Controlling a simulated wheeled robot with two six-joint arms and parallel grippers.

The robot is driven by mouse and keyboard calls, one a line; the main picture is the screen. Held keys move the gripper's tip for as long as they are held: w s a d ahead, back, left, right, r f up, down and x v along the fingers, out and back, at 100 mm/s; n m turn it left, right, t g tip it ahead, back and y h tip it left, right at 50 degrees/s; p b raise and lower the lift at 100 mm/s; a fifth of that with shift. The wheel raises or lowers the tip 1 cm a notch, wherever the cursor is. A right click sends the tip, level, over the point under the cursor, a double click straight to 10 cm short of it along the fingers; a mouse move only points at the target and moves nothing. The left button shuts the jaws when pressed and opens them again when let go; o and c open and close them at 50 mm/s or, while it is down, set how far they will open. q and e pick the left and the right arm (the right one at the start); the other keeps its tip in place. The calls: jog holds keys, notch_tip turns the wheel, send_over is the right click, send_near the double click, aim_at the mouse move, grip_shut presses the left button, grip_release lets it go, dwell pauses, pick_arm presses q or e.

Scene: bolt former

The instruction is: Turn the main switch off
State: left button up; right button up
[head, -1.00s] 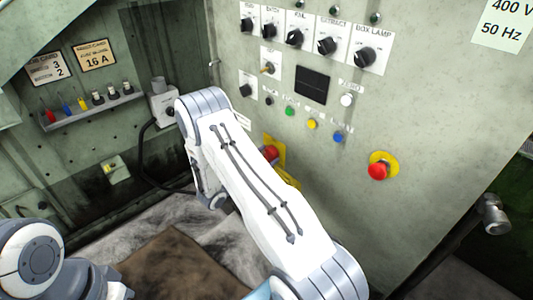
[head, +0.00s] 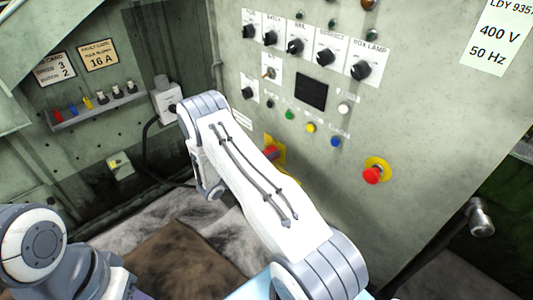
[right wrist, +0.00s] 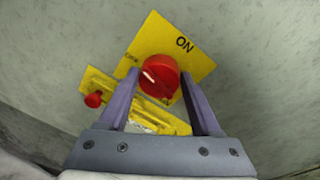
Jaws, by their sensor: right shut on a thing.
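The main switch is a round red knob (right wrist: 158,76) on a yellow plate (right wrist: 188,54) with ON printed near its upper right corner. In the right wrist view, the two fingers of my right gripper (right wrist: 158,84) lie on either side of the knob and are shut on it. A pale mark runs along the knob's raised grip; I cannot tell which label it points to. In the head view the red knob (head: 271,153) shows just past my right arm, which hides part of the plate. My left arm shows at the lower left, its gripper out of frame.
A second yellow plate with a small red part (right wrist: 93,100) sits beside the switch. The panel carries several black knobs, coloured buttons and a red emergency button (head: 372,175). A shelf (head: 95,112) with coloured parts and a grey box (head: 166,102) are on the left.

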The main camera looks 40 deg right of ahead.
jog(key=shift+w+n, duration=0.1)
jog(key=shift+n, duration=1)
jog(key=shift+p, duration=0.3)
jog(key=o, duration=1.4)
jog(key=shift+c, duration=0.2)
jog(key=shift+g, duration=0.3)
jog(key=a+r, duration=0.1)
jog(key=a, duration=0.9)
jog(key=shift+s+a, duration=0.2)
jog(key=shift+s, duration=0.2)
